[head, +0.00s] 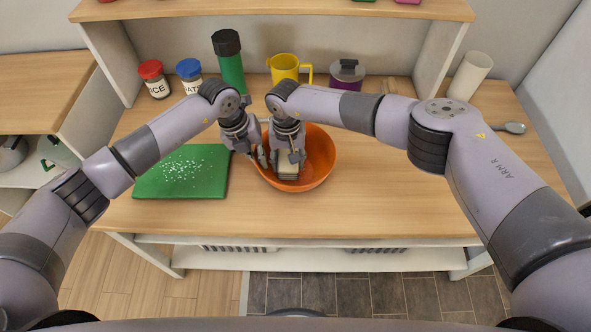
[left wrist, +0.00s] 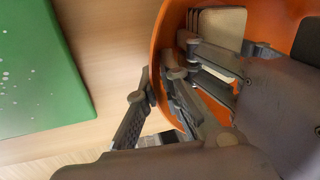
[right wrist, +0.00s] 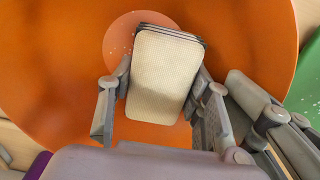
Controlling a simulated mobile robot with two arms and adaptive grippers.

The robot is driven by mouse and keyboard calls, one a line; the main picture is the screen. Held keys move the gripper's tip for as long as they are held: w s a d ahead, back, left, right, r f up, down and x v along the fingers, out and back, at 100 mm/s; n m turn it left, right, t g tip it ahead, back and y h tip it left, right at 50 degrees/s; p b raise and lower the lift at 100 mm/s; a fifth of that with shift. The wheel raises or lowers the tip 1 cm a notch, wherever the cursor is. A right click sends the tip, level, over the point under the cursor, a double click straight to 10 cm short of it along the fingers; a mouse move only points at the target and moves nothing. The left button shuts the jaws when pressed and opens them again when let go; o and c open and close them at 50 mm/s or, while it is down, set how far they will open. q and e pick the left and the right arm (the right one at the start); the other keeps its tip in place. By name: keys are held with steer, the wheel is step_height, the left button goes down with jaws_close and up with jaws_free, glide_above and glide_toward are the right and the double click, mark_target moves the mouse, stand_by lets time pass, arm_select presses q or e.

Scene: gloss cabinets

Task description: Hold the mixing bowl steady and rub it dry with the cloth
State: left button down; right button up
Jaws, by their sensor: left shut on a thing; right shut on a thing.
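The orange mixing bowl (head: 322,165) stands upright on the wooden counter, right of the green board. My left gripper (head: 262,158) is shut on the bowl's left rim; in the left wrist view (left wrist: 160,100) one finger is outside the wall and one inside. My right gripper (head: 288,160) is inside the bowl, shut on the folded cream cloth (right wrist: 165,75). The cloth is a thick stacked pad over the bowl's paler round bottom (right wrist: 125,38). A few pale specks or drops show beside it. Whether the cloth touches the bowl is unclear.
A green board (head: 180,180) with white specks lies left of the bowl. Behind stand red-lidded (head: 153,78) and blue-lidded jars (head: 189,75), a green bottle (head: 231,65), a yellow mug (head: 285,68), a purple pot (head: 347,74) and a white cup (head: 471,76). The counter's front right is clear.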

steer(key=shift+d+f, duration=0.1)
steer(key=shift+d, duration=2.05)
steer(key=shift+a, duration=2.2)
steer(key=shift+d, duration=2.2)
steer(key=shift+a, duration=0.1)
stand_by(1.4)
